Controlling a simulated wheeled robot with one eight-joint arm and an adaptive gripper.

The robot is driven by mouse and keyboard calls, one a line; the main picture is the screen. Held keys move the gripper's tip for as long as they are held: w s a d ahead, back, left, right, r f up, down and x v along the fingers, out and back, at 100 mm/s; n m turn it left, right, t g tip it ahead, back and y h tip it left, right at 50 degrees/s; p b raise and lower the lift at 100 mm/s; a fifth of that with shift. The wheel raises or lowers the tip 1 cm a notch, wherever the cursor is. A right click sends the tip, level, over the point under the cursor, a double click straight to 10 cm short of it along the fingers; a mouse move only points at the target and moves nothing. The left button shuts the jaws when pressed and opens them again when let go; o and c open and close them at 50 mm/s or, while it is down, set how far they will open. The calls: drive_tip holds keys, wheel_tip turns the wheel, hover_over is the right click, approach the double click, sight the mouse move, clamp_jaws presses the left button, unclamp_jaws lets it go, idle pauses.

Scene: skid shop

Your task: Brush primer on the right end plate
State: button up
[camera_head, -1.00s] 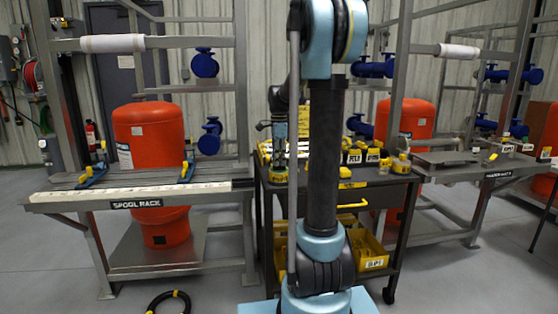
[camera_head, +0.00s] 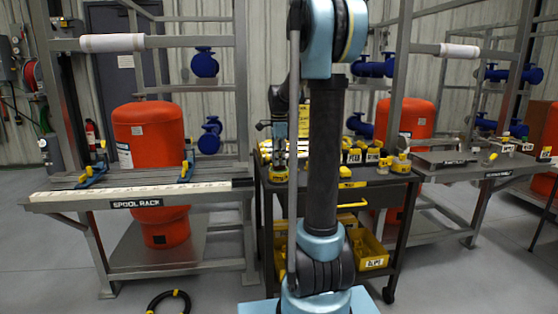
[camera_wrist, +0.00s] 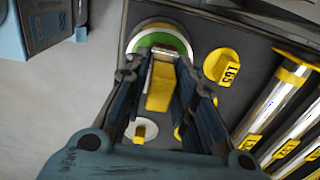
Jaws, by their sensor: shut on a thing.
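My gripper (camera_wrist: 168,100) is shut on a yellow handle (camera_wrist: 159,88), which looks like the primer brush's. A pale, metallic-looking part of it shows at the far end of the handle. That end is at a round pot (camera_wrist: 173,42) with a pale rim and green inside. I cannot tell whether the bristles touch the green.
The dark cart (camera_head: 345,183) carries several yellow-labelled items. A black hose coil (camera_head: 169,303) lies on the floor.

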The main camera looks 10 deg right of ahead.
drive_tip(key=shift+r, duration=3.5)
drive_tip(key=shift+s, duration=0.1)
